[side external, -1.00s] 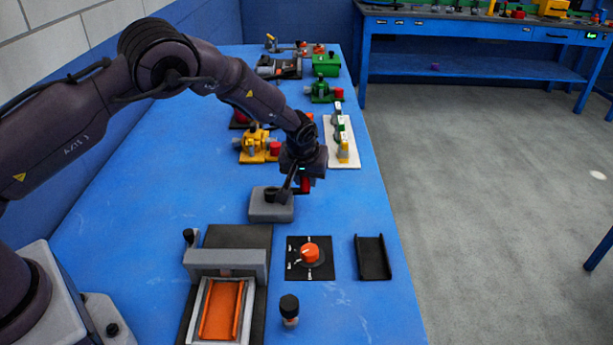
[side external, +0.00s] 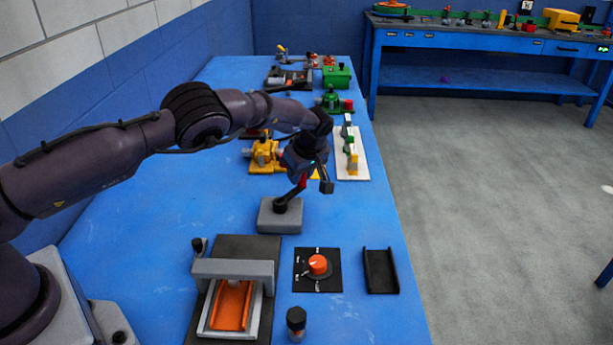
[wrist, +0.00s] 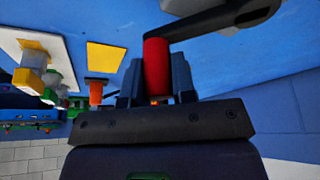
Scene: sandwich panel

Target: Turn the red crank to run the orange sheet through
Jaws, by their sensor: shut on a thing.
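The crank has a grey base block (side external: 280,218), a dark arm and a red handle (side external: 302,182). My gripper (side external: 314,184) is shut on the red handle, on the far right side of the base. In the wrist view, the red handle (wrist: 157,66) stands between my two fingers, with the dark crank arm (wrist: 225,20) reaching off to the upper right. The orange sheet (side external: 232,304) lies in a pale frame at the front, on a black bed. Its far end is by the grey bridge (side external: 235,269); whether any of it is under the bridge is unclear.
A black plate with an orange dial (side external: 318,265), a black tray (side external: 380,271) and a dark-capped knob (side external: 296,322) sit on the right front. A yellow device (side external: 264,153) and a white switch panel (side external: 352,163) stand beyond the crank. Blue table is bare on the left.

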